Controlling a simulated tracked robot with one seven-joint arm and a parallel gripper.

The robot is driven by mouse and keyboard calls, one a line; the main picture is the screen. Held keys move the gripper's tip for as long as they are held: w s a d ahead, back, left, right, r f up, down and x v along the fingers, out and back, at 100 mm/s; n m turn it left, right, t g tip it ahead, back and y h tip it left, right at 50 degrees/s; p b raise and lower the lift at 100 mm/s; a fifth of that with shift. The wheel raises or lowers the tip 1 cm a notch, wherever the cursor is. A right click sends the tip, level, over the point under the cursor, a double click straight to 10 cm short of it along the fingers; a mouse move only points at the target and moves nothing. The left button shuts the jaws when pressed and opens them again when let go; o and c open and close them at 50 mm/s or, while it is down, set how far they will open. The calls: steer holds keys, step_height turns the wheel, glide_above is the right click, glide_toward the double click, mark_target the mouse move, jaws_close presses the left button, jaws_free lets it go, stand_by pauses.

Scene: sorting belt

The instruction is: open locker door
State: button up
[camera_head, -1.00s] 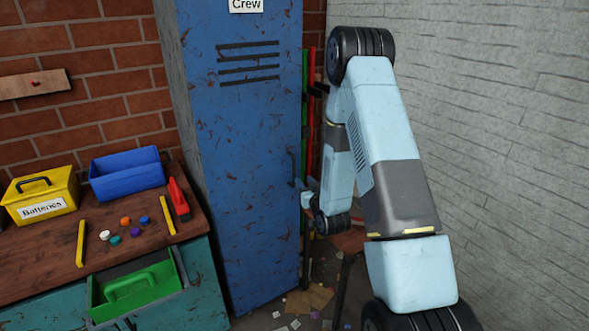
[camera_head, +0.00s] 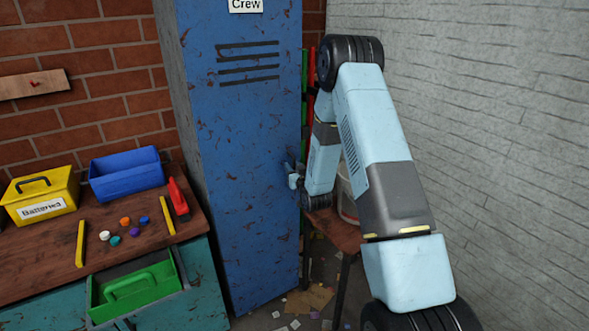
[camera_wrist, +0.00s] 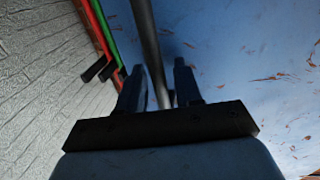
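The blue locker door (camera_head: 245,150) has chipped paint, vent slots and a "Crew" label, and it looks shut in the head view. Its dark vertical bar handle (camera_wrist: 147,40) shows in the wrist view. My gripper (camera_wrist: 162,78) is open, with the handle running between its two fingers; the left finger looks closer to the bar. Whether either finger touches it I cannot tell. In the head view, my gripper (camera_head: 290,168) is at the door's right edge and covers most of the handle.
A workbench (camera_head: 40,260) at left carries a yellow Batteries box (camera_head: 42,208), a blue bin (camera_head: 127,176) and small coloured pieces. A brown stool (camera_head: 335,232) and a pale bucket stand right of the locker, behind my arm. A grey wall (camera_head: 490,120) is close on the right.

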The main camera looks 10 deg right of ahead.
jaws_close()
stand_by(0.3)
